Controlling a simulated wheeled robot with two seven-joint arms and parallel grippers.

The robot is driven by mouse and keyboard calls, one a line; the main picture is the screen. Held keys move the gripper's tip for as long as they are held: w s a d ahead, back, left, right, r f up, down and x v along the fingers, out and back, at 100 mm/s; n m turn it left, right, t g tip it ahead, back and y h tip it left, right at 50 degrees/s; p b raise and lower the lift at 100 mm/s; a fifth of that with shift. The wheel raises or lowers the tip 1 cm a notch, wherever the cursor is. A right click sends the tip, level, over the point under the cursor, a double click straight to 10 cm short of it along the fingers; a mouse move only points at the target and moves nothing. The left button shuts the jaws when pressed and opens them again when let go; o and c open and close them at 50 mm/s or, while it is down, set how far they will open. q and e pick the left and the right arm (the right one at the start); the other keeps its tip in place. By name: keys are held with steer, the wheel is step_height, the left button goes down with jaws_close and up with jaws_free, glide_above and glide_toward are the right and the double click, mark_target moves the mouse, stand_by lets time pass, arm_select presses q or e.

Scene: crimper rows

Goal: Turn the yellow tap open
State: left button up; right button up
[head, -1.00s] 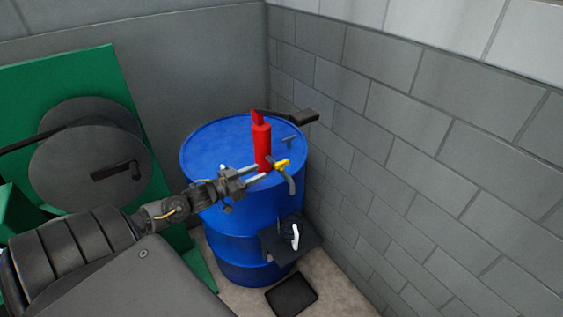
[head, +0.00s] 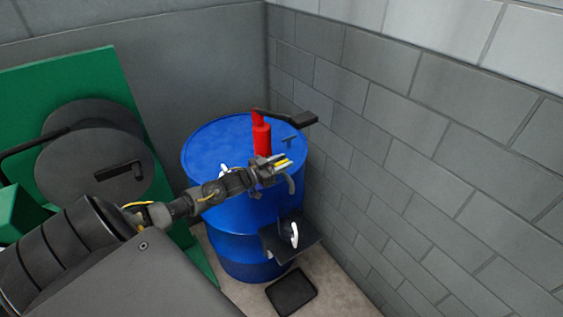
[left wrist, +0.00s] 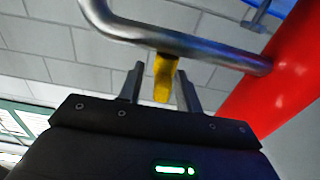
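The yellow tap (head: 283,164) is on the metal spout of a red pump (head: 262,140) standing on top of a blue drum (head: 218,142). In the left wrist view, the yellow tap lever (left wrist: 163,80) hangs below the metal spout (left wrist: 180,42), between my two fingers. My left gripper (head: 284,162) has its fingers on either side of the lever. A gap shows between the left finger and the lever; the right finger looks very close to it, and I cannot tell whether it touches. My right gripper is not in view.
The red pump has a dark handle (head: 301,119) reaching right. A dark shelf (head: 275,240) with a white item (head: 294,234) juts from the drum's front. A black tray (head: 291,292) lies on the floor. A block wall (head: 430,150) stands close on the right. A green panel (head: 90,75) stands left.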

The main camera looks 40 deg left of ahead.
arm_select(q)
jaws_close()
